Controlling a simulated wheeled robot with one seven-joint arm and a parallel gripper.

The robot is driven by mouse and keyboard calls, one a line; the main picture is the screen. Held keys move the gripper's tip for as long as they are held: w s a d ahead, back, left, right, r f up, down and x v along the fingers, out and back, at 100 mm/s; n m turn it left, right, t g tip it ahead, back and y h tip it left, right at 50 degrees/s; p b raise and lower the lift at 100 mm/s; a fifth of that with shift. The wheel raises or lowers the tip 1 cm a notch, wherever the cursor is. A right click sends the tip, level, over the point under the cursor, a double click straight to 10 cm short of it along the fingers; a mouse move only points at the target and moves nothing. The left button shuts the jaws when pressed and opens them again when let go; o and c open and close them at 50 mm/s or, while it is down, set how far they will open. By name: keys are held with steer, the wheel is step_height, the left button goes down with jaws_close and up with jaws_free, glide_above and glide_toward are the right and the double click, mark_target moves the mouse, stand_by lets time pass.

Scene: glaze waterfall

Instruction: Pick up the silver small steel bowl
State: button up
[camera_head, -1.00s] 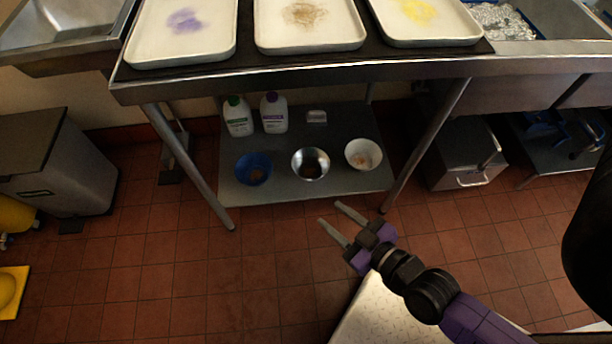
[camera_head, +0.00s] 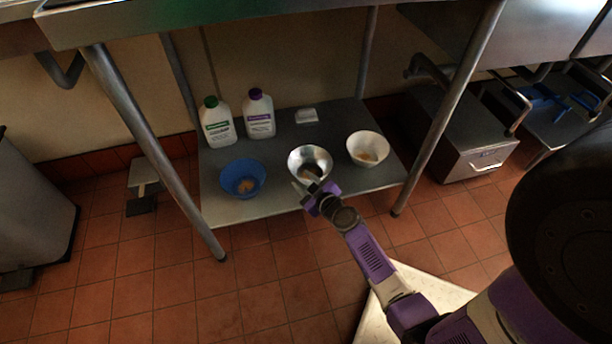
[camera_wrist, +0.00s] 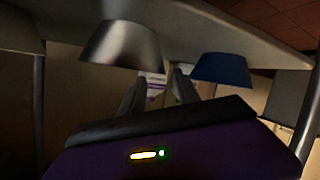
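The silver small steel bowl (camera_head: 310,157) stands upright on the lower shelf, between a blue bowl (camera_head: 242,178) and a white bowl (camera_head: 367,148). Something dark shows inside it. My gripper (camera_head: 306,187) is at the front edge of the shelf, and its fingers overlap the near side of the steel bowl in the head view. Contact cannot be told. In the wrist view the fingers (camera_wrist: 156,92) are apart with no bowl between them. There the steel bowl (camera_wrist: 121,44) is at upper left and the blue bowl (camera_wrist: 221,69) is to the right.
A green-capped bottle (camera_head: 217,122) and a purple-capped bottle (camera_head: 259,114) stand behind the bowls, beside a small white item (camera_head: 306,116). Table legs (camera_head: 150,150) (camera_head: 447,110) flank the shelf (camera_head: 268,206). The counter is above.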

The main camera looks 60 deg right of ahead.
mark_target(291, 168)
steer(key=b+x, duration=0.1)
steer(key=x, duration=0.6)
steer(key=shift+w+d+f+b, duration=0.15)
steer(key=shift+w+d+b, duration=0.05)
steer(key=shift+d+b, duration=0.1)
jaws_close()
